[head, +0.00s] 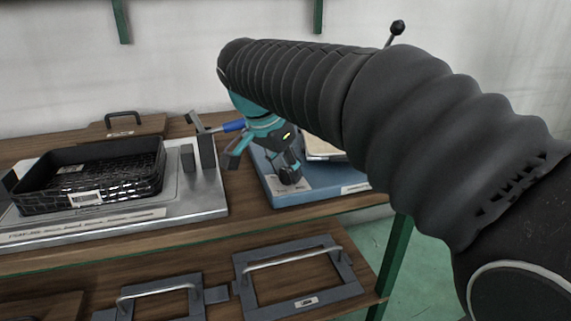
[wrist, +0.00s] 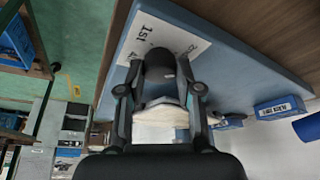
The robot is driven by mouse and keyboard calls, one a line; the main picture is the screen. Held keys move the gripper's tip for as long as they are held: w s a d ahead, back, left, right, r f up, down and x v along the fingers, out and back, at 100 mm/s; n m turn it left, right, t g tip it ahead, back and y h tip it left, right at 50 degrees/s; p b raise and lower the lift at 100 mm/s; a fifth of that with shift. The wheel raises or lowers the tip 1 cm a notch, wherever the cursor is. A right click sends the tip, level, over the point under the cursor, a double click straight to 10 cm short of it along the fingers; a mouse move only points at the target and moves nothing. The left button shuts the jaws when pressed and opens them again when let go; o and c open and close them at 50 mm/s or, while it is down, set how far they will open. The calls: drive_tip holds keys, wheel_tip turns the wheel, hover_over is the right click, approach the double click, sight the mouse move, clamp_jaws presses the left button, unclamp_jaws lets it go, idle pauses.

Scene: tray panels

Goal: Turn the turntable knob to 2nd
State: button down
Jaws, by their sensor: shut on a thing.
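The black knob (head: 290,175) stands on the blue panel (head: 332,191) near its front left. In the wrist view the knob (wrist: 159,64) sits between the two fingers of my gripper (wrist: 160,87), which is shut on it. My gripper also shows in the head view (head: 286,165), reaching down to the panel. A white label (wrist: 170,38) beside the knob reads "1st"; the rest of its print is partly covered. I cannot tell the knob's exact pointing direction. A pale item (head: 322,148) on the panel is partly hidden by my arm.
A black basket (head: 95,178) stands on a grey base to the left. An upright grey lever with a blue grip (head: 234,126) is close to my wrist. Handled frames (head: 296,276) lie on the lower shelf. A wooden box with a handle (head: 122,124) is at the back.

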drive_tip(key=shift+f+m+g, duration=0.1)
drive_tip(key=shift+m+g, duration=0.2)
drive_tip(key=shift+m, duration=0.2)
drive_tip(key=c, duration=0.8)
unclamp_jaws()
drive_tip(key=v, duration=1.2)
drive_tip(key=shift+a, duration=0.15)
